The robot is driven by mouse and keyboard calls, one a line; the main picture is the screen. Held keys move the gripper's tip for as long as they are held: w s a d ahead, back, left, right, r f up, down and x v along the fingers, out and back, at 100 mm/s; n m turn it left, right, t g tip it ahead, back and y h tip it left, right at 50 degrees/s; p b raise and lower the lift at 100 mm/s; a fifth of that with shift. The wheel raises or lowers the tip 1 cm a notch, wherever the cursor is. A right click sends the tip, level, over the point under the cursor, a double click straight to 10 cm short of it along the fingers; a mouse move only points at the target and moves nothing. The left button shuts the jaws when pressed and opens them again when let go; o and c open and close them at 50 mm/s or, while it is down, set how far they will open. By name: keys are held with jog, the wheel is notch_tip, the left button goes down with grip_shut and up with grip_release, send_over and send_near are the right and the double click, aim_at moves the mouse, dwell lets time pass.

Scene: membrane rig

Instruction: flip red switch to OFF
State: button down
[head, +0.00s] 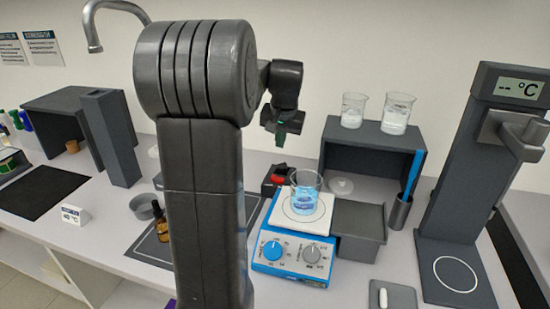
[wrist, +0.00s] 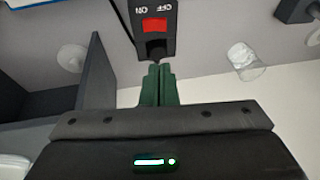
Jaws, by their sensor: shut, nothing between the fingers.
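The red switch (wrist: 155,25) sits in a dark switch box (wrist: 153,45) at the top middle of the wrist view, with OFF and ON lettering beside it. In the head view the red switch (head: 279,181) shows on its dark box behind the hotplate. My gripper (wrist: 158,72) is shut and empty, its green fingertips close to the box's near end; I cannot tell whether they touch it. In the head view my gripper (head: 281,138) hangs above the switch box. I cannot tell which way the rocker is tipped.
A blue and white hotplate (head: 285,250) carries a beaker of blue liquid (head: 307,190) next to the switch box. A dark shelf (head: 365,150) with two beakers on top stands to the right. A tall stand with a °C display (head: 470,170) is further right.

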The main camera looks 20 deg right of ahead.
jog(key=p, duration=0.1)
send_near(273, 176)
jog(key=x, duration=0.5)
jog(key=shift+w+d+f, duration=0.1)
jog(key=shift+w+d, duration=0.05)
jog(key=shift+w, duration=0.15)
jog(key=shift+w+f+p, duration=0.15)
jog(key=shift+f+p, duration=0.15)
jog(key=shift+f, duration=0.25)
jog(key=shift+a, duration=0.2)
jog(key=shift+w+a+f+g+h, duration=0.2)
jog(key=shift+f+g+h, duration=0.1)
jog(key=shift+f+h, duration=0.1)
jog(key=shift+s+d+r, duration=0.1)
jog(key=shift+s+d, duration=0.05)
jog(key=shift+s, duration=0.05)
jog(key=shift+s+d+r, duration=0.15)
jog(key=shift+s+d, duration=0.2)
jog(key=shift+d, duration=0.15)
